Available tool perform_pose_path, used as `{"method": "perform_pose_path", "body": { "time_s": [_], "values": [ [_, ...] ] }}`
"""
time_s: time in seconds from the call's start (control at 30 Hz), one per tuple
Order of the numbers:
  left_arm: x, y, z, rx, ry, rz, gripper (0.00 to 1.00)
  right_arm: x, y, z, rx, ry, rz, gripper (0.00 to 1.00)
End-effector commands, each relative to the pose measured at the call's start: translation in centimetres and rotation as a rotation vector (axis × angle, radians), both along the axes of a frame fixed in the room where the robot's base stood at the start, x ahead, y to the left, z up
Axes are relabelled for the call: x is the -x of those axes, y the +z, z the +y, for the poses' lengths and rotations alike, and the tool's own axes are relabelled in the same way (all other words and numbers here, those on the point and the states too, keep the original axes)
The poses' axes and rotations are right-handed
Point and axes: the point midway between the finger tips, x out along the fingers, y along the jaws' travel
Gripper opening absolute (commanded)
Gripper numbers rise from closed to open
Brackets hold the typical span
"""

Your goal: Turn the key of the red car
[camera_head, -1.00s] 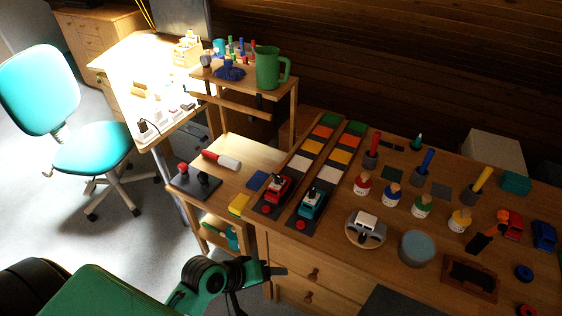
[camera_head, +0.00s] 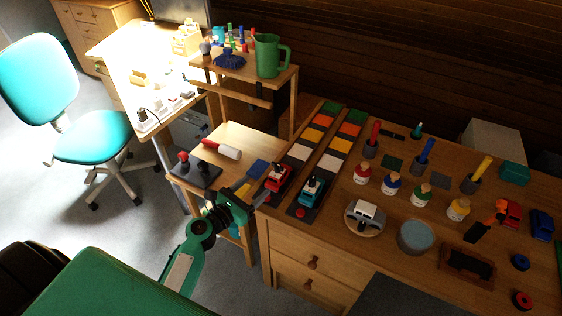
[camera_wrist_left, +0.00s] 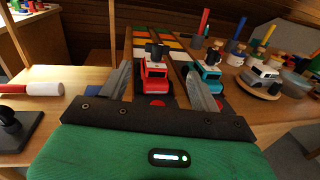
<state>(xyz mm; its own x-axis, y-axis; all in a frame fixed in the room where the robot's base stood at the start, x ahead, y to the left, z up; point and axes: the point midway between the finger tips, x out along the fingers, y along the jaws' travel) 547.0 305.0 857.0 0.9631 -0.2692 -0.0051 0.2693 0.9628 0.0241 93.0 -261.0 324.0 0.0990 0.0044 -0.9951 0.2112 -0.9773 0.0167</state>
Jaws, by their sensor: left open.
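The red car (camera_head: 278,178) stands at the near end of the left coloured track strip on the wooden desk. In the left wrist view the red car (camera_wrist_left: 154,74) shows its rear, with a dark key-like knob (camera_wrist_left: 156,51) on top. My left gripper (camera_head: 258,192) is just in front of the red car, near the desk's front left edge. In the left wrist view my left gripper (camera_wrist_left: 158,88) is open, its two fingers apart with the red car seen between them and nothing held. Whether the fingers touch the car is not clear. My right gripper is not in view.
A teal car (camera_head: 313,188) stands close right on the neighbouring strip, near the right finger. A silver car on a round stand (camera_head: 364,216) and several peg figures are further right. A lower side table (camera_head: 235,150) with a red-and-white roller (camera_head: 221,149) lies left.

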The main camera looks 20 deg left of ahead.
Motion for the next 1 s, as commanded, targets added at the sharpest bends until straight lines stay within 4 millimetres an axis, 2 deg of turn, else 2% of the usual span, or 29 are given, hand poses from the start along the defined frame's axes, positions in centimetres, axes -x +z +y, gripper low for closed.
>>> {"method": "perform_pose_path", "body": {
  "time_s": [0.23,0.7,1.0],
  "values": [
    [-1.8,0.2,-0.1,0.031,0.013,0.001,0.64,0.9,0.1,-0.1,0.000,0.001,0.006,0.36],
    [-9.8,0.1,-2.3,0.027,0.011,0.001,0.64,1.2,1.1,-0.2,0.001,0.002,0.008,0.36],
    [-13.0,0.0,-3.2,0.025,0.010,0.003,0.64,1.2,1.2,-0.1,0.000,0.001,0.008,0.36]
  ]
}}
